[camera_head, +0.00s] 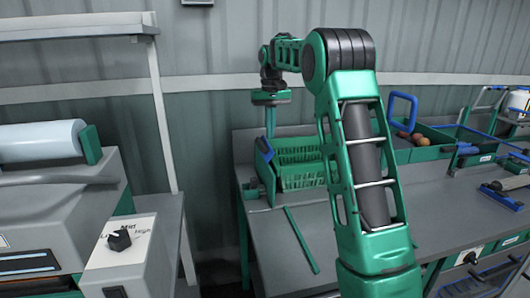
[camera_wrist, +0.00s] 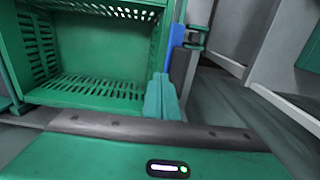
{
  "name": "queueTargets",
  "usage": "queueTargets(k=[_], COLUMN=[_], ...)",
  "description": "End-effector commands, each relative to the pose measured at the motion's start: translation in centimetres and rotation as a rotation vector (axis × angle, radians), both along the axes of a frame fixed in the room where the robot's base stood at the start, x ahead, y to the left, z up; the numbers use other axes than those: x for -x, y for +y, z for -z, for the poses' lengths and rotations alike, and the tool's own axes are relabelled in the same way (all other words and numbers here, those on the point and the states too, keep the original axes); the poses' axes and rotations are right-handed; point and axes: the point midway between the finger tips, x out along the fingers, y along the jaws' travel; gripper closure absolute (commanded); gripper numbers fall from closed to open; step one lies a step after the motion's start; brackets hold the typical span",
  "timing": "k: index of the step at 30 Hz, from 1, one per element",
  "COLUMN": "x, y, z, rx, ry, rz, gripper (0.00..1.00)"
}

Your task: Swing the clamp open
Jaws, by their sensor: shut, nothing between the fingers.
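My gripper (camera_head: 270,132) points down above the left end of the bench, its fingers together and empty. In the wrist view the teal fingers (camera_wrist: 162,98) show in front of the right side of an open green slatted crate (camera_wrist: 95,88). The crate (camera_head: 301,177) sits on the bench in the head view. Beside the crate, an upright part with a blue strip (camera_wrist: 176,42), a dark grey face and green brackets looks like the clamp. It also shows as a blue-edged part (camera_head: 264,149) just below my fingers. I cannot tell whether the fingers touch it.
A green rod (camera_head: 301,240) lies on the grey bench (camera_head: 340,238). Blue-handled green trays (camera_head: 428,151) stand behind at right. A machine with a dial (camera_head: 119,239) and a roller (camera_head: 45,142) stands at left, beside a shelf post (camera_head: 165,120). The bench front is mostly clear.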

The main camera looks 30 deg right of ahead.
Motion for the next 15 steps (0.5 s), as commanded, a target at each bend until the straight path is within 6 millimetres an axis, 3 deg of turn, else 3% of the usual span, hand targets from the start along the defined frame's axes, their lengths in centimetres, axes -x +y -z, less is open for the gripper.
queueTargets(k=[15], x=[1.0], y=[-3.4], z=[0.0], rx=[0.001], ry=[-0.001], rz=[0.001], gripper=[1.0])
